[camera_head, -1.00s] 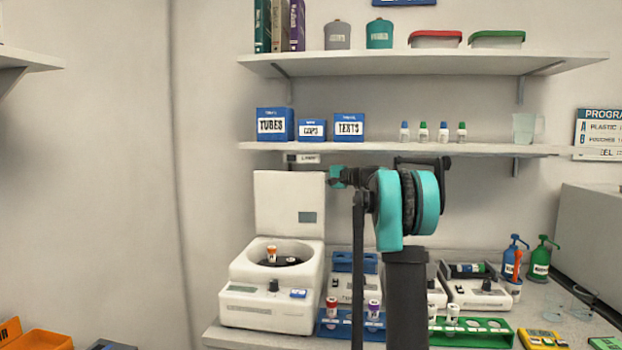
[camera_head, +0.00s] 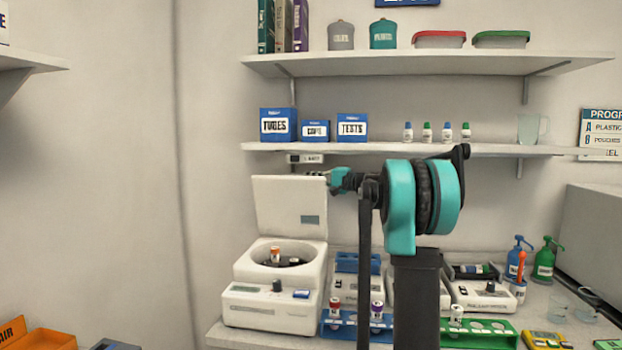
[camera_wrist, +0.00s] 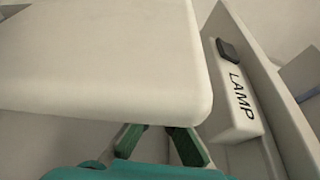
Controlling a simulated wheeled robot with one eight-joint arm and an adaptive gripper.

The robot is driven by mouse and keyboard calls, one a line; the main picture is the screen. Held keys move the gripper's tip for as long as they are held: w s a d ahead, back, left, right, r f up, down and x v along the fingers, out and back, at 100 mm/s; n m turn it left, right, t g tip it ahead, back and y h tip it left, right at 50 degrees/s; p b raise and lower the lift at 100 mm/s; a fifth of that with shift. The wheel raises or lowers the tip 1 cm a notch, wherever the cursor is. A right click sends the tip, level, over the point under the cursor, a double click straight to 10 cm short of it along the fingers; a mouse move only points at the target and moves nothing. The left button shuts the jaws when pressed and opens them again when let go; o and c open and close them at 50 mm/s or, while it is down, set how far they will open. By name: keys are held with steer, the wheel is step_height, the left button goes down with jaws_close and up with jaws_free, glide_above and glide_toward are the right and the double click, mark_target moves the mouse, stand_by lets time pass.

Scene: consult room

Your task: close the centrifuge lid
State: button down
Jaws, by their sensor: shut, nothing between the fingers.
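The white centrifuge (camera_head: 268,313) stands at the left end of the bench. An orange-capped tube (camera_head: 275,254) shows in the open bowl. My gripper (camera_head: 314,173) is at the lid's top right corner, with its fingers reaching left along the top edge. In the wrist view the lid (camera_wrist: 100,60) fills the upper left and hides the tips of my shut, empty fingers (camera_wrist: 160,132), which are behind it. I cannot tell whether they touch it.
A lamp switch box (camera_wrist: 232,95) is close beside the gripper, below the lower shelf (camera_head: 400,149). Blue boxes (camera_head: 278,125) stand on that shelf. A blue tube rack (camera_head: 345,328) and a green rack (camera_head: 490,338) are right of the centrifuge.

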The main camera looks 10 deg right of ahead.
mark_target(298, 182)
steer(key=s+n, duration=0.1)
steer(key=s, duration=0.1)
steer(key=s+a+n, duration=0.1)
steer(key=s, duration=0.2)
steer(key=s+a+f+n+y, duration=0.1)
steer(key=s, duration=0.1)
steer(key=shift+s+a+f+n, duration=0.1)
steer(key=shift+s+a+n, duration=0.1)
steer(key=shift+n, duration=0.2)
steer(key=shift+s+a+f+n+g+y, duration=0.6)
steer(key=shift+s+a+f+n+y, duration=0.25)
steer(key=shift+s+f+n, duration=1.7)
steer(key=shift+s+a+f+n+g+y, duration=0.65)
steer(key=shift+s+f+n+y, duration=0.25)
steer(key=shift+s+f+n, duration=1.65)
steer(key=shift+s+a+f+n+g+y, duration=0.55)
steer(key=shift+s+a+f+n+y, duration=0.3)
steer(key=shift+s+f+n, duration=1.7)
steer(key=shift+w+f+m, duration=0.3)
steer(key=shift+w+m, duration=0.05)
steer(key=shift+w, duration=0.05)
